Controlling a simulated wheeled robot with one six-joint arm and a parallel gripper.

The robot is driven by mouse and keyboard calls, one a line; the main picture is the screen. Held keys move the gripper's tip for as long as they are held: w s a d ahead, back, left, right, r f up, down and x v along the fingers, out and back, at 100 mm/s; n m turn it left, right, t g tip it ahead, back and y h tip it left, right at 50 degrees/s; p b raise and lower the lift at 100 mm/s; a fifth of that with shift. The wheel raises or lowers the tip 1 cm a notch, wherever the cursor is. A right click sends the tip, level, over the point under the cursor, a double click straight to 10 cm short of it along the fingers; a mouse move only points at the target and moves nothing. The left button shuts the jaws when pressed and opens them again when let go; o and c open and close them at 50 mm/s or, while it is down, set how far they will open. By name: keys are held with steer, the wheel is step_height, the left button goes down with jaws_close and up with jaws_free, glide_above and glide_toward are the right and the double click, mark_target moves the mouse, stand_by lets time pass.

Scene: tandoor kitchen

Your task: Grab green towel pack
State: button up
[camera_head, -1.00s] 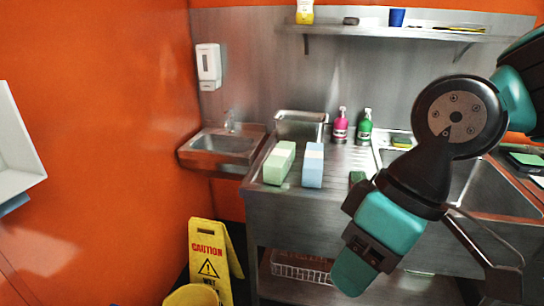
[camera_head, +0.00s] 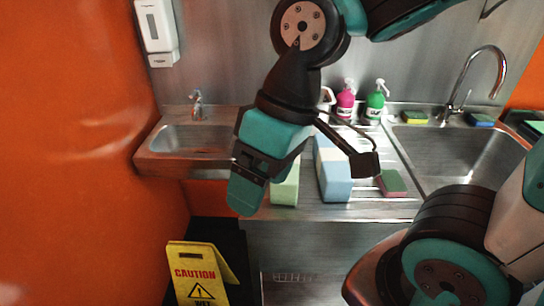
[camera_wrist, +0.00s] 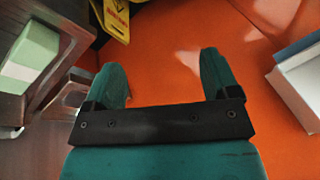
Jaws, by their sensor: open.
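The green towel pack (camera_head: 286,190) is a pale green block on the steel counter, partly hidden behind my gripper (camera_head: 248,192) in the head view. It also shows at the left edge of the wrist view (camera_wrist: 32,50), with a white band. A pale blue pack (camera_head: 333,175) stands just right of it. My gripper is in front of the counter's left end and points downward. In the wrist view its two teal fingers (camera_wrist: 162,72) are wide apart with nothing between them. The green pack lies outside them.
Pink (camera_head: 345,104) and green (camera_head: 375,102) bottles stand behind the packs. A sponge (camera_head: 391,183) lies on the drainboard beside the large sink (camera_head: 470,155). A small sink (camera_head: 190,139) is at left. A yellow caution sign (camera_head: 196,272) stands on the floor. An orange wall (camera_head: 70,150) bounds the left.

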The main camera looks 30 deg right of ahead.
steer(key=shift+o, duration=1.3)
steer(key=w+d+f+m+h, duration=0.1)
steer(key=w+d+m, duration=0.3)
steer(key=w, duration=0.7)
steer(key=shift+w+d, duration=0.3)
steer(key=shift+d, duration=0.3)
steer(key=w+d+f+m+h, duration=0.25)
steer(key=w+d+m, duration=0.25)
steer(key=w+d, duration=0.3)
steer(key=w+d+f+m+h, duration=0.1)
steer(key=w+d+f+m, duration=0.35)
steer(key=w+d, duration=0.4)
steer(key=shift+m+y, duration=0.25)
steer(key=f, duration=0.3)
steer(key=s+d+f+p, duration=0.1)
steer(key=f, duration=0.3)
steer(key=d+f+p, duration=0.1)
steer(key=f, duration=0.3)
steer(key=shift+s+f, duration=0.1)
steer(key=shift+s, duration=0.25)
steer(key=shift+w+f+p, duration=0.1)
steer(key=shift+f+p, duration=1.45)
steer(key=shift+f, duration=1.35)
steer(key=c, duration=1)
steer(key=shift+r, duration=0.15)
